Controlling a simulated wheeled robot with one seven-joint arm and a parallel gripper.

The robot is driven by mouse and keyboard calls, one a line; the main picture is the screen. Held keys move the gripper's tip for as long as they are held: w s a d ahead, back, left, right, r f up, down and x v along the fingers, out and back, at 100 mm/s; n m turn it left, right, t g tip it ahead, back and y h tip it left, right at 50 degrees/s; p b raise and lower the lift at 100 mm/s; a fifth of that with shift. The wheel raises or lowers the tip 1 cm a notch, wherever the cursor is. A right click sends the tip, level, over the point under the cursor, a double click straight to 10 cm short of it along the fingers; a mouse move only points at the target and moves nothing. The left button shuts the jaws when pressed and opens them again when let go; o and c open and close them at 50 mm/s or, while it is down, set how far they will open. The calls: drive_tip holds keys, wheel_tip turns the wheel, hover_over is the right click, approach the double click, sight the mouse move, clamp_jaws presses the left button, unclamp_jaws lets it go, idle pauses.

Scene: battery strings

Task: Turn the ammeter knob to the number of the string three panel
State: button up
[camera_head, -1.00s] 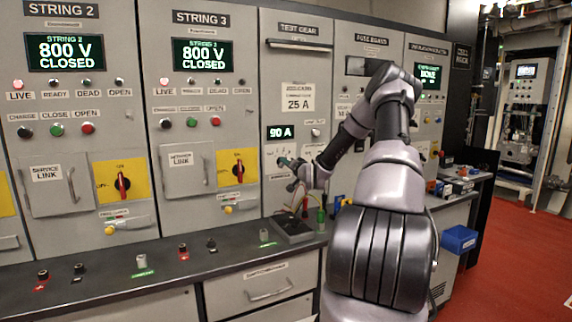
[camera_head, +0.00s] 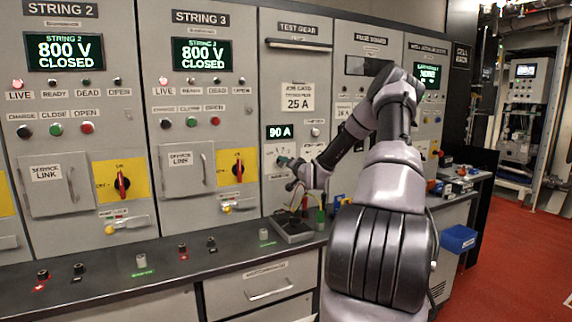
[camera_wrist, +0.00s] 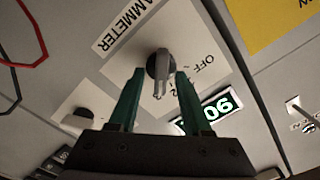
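The ammeter knob (camera_wrist: 160,66) is a dark round knob with a grey pointer bar, on a pale plate marked AMMETER and OFF. In the wrist view it sits between and just beyond the tips of my gripper (camera_wrist: 157,76). The two green fingers are apart, one on each side of the pointer; I cannot tell whether they touch it. In the head view my gripper (camera_head: 287,163) is at the test gear panel, hiding the knob. The display (camera_head: 280,132) reads 90 A. The string three panel (camera_head: 201,17) shows 800 V CLOSED.
A job card (camera_head: 298,97) reading 25 A is above the display. A second knob (camera_wrist: 78,119) is beside the left finger in the wrist view. A dark tray (camera_head: 294,229) stands on the bench below my gripper. Red and black leads (camera_wrist: 35,45) hang at the left.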

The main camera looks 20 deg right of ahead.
drive_tip(key=s, duration=1)
drive_tip(key=shift+s+d, duration=0.2)
drive_tip(key=shift+s, duration=0.2)
